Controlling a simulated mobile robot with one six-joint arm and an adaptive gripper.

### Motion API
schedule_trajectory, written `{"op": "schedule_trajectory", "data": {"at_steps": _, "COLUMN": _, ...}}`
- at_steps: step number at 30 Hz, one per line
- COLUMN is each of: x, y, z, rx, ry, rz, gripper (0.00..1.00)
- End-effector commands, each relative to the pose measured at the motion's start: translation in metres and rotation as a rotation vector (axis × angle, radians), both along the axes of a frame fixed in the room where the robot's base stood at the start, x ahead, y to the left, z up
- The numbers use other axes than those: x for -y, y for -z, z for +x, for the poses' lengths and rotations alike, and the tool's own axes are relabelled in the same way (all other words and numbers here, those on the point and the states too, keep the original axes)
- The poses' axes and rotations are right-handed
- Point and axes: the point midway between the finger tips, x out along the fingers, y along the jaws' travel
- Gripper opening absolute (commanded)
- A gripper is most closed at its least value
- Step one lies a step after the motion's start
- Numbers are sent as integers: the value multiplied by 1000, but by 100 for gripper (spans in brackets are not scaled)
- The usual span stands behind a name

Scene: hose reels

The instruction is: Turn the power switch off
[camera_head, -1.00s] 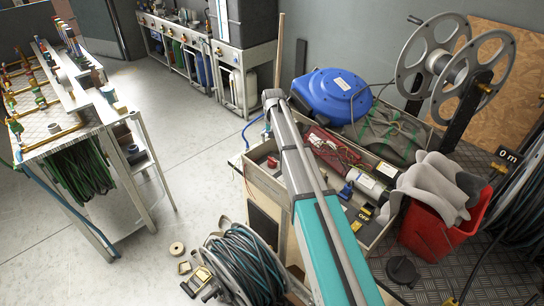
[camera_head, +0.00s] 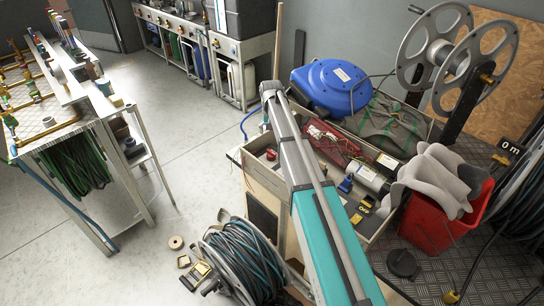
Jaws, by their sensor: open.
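A small red part (camera_head: 271,154) sits at the left end of the wooden workbench top (camera_head: 262,175), too small to identify. My teal and grey arm crosses the middle of the view in front of the bench and hides part of it. My gripper is not in view; the arm's upper end stands above the bench's back left corner.
A wound hose reel (camera_head: 240,262) lies at front left.

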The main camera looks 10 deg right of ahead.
Motion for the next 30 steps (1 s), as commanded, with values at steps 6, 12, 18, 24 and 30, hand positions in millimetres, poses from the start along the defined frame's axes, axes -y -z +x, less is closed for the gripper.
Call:
{"op": "schedule_trajectory", "data": {"at_steps": 6, "x": 1, "y": 20, "z": 0, "rx": 0, "ry": 1, "rz": 0, "gripper": 92}}
{"op": "schedule_trajectory", "data": {"at_steps": 12, "x": 1, "y": 36, "z": 0, "rx": 0, "ry": 1, "rz": 0, "gripper": 92}}
{"op": "schedule_trajectory", "data": {"at_steps": 18, "x": 1, "y": 51, "z": 0, "rx": 0, "ry": 2, "rz": 0, "gripper": 92}}
{"op": "schedule_trajectory", "data": {"at_steps": 24, "x": 2, "y": 66, "z": 0, "rx": 0, "ry": 2, "rz": 0, "gripper": 92}}
{"op": "schedule_trajectory", "data": {"at_steps": 30, "x": 2, "y": 82, "z": 0, "rx": 0, "ry": 2, "rz": 0, "gripper": 92}}
